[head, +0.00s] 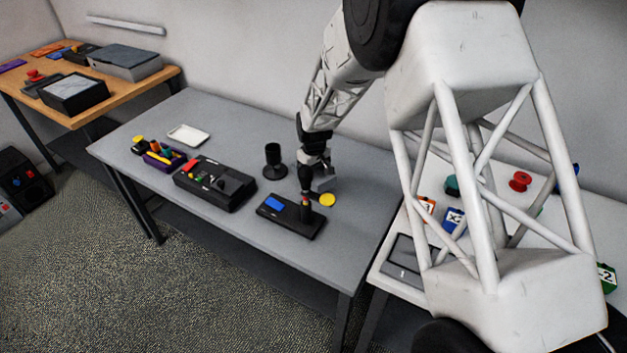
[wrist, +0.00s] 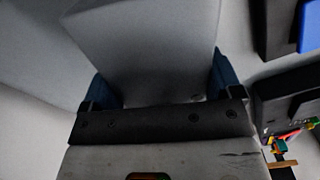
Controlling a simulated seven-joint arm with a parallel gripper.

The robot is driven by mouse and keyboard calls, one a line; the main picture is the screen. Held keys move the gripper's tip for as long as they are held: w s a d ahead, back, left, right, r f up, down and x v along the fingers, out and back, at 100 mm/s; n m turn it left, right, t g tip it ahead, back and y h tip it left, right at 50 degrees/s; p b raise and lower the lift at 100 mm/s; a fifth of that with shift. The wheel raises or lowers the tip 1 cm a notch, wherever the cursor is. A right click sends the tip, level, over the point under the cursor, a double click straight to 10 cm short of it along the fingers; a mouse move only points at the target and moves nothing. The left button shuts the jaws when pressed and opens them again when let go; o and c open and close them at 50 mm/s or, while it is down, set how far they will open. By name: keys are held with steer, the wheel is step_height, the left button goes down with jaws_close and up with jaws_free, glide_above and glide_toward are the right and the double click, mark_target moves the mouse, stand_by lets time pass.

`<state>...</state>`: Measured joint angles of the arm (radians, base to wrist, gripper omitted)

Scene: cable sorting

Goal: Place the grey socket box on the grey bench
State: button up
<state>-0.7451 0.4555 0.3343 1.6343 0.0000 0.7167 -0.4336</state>
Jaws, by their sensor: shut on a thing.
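My gripper (head: 314,172) is over the right part of the grey bench (head: 225,130) in the head view. It is shut on the grey socket box (head: 326,181), which is mostly hidden behind the gripper there. In the wrist view the grey socket box (wrist: 145,45) is a large plain block between the two blue-sided fingers of my gripper (wrist: 160,88). The box looks close to the bench top, but I cannot tell whether it touches it.
Near the gripper are a black board with a blue patch (head: 275,203), a yellow disc (head: 327,200) and a black cup-like stand (head: 273,158). A black case (head: 214,185), purple tray (head: 163,158) and white tray (head: 188,135) lie left.

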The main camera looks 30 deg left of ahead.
steer(key=shift+f, duration=1.8)
steer(key=shift+f, duration=0.15)
steer(key=o, duration=1.3)
step_height(320, 180, up, 12)
steer(key=shift+r, duration=0.1)
